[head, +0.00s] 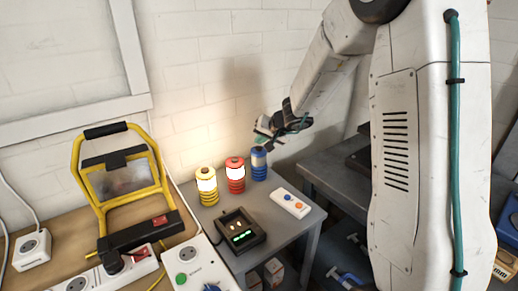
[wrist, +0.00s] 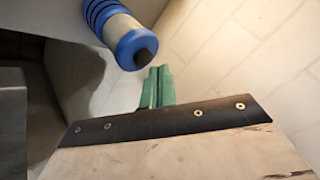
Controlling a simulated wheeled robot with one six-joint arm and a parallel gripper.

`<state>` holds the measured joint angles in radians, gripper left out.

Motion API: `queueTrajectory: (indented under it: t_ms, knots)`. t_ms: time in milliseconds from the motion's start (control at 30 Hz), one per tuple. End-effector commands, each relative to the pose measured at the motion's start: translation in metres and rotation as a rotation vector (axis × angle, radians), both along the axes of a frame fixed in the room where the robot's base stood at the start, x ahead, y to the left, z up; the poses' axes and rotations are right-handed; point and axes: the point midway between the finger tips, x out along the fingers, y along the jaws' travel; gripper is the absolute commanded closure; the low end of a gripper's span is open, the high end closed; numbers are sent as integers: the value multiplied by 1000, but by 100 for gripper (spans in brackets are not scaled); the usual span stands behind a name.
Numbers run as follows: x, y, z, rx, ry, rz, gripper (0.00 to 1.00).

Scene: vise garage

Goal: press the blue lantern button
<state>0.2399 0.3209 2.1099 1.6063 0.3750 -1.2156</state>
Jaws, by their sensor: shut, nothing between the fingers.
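The blue lantern (head: 259,164) stands on the small grey table, at the right end of a row of three lanterns. It looks unlit. In the wrist view the blue lantern (wrist: 121,36) shows at the upper left, with a dark round button (wrist: 144,57) on its blue cap. My gripper (head: 262,138) is above the blue lantern in the head view. Its green fingers (wrist: 158,72) are together and empty, with their tips just below and right of the button in the wrist view. I cannot tell whether they touch it.
A lit red lantern (head: 235,176) and a lit yellow lantern (head: 206,187) stand to the left. A dark box with a green display (head: 240,231) and a white two-button panel (head: 291,203) lie in front. A yellow work lamp (head: 78,168) is farther left. A white wall is close behind.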

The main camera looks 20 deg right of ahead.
Motion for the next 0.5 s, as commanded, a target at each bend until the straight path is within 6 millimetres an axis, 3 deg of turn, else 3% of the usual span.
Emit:
queueTrajectory:
  t_ms: [500]
  knots:
    - [0,0,-6,1,1,0,100]
